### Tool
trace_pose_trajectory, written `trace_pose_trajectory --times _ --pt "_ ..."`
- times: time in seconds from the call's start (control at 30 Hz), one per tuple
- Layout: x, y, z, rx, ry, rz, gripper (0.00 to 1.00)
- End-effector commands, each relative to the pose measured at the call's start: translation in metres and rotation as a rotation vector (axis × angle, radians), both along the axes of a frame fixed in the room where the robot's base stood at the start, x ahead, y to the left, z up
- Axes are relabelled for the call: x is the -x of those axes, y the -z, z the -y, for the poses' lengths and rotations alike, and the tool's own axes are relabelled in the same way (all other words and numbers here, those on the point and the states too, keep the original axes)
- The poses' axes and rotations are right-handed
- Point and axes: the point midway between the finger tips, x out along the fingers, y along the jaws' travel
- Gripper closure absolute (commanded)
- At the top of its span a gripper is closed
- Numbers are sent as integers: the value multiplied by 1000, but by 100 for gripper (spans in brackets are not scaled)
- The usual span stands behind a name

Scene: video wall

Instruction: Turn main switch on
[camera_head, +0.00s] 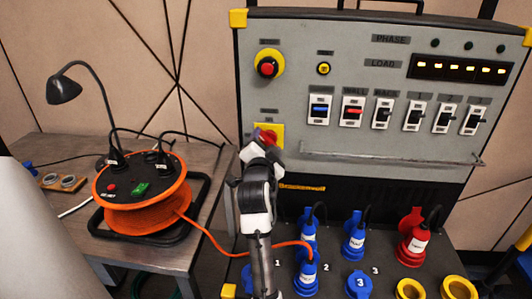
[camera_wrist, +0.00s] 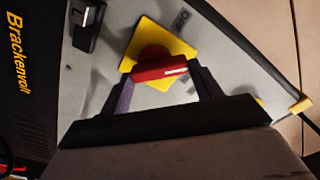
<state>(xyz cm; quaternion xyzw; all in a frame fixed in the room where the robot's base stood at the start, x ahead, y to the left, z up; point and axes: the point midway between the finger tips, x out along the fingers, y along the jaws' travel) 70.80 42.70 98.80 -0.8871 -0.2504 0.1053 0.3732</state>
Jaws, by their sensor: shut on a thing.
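The main switch is a red rotary handle (camera_wrist: 160,70) on a yellow square plate (camera_wrist: 141,46), fixed to a grey panel. In the head view the red handle (camera_head: 266,134) and yellow plate (camera_head: 277,127) show at the panel's lower left, partly hidden by my arm. My gripper (camera_wrist: 161,76) is at the handle, with one finger at each end of it, shut on it. In the wrist view the handle lies nearly level in the picture, with a pale mark near its right end. In the head view my gripper (camera_head: 262,145) mostly covers the handle.
Above are a red emergency button (camera_head: 267,67), a small yellow button (camera_head: 323,69) and a row of switches (camera_head: 383,113). A rail (camera_head: 390,157) crosses the panel to the right. An orange cable reel (camera_head: 145,210) stands on the left table. Blue plugs (camera_head: 309,268) stand below.

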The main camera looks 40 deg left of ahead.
Motion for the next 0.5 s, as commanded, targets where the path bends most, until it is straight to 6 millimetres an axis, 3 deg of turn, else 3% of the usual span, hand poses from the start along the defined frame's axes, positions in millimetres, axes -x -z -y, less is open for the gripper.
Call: trace_pose_trajectory --times 0.5 --pt "-1 4 2 -410 -1 -250 59"
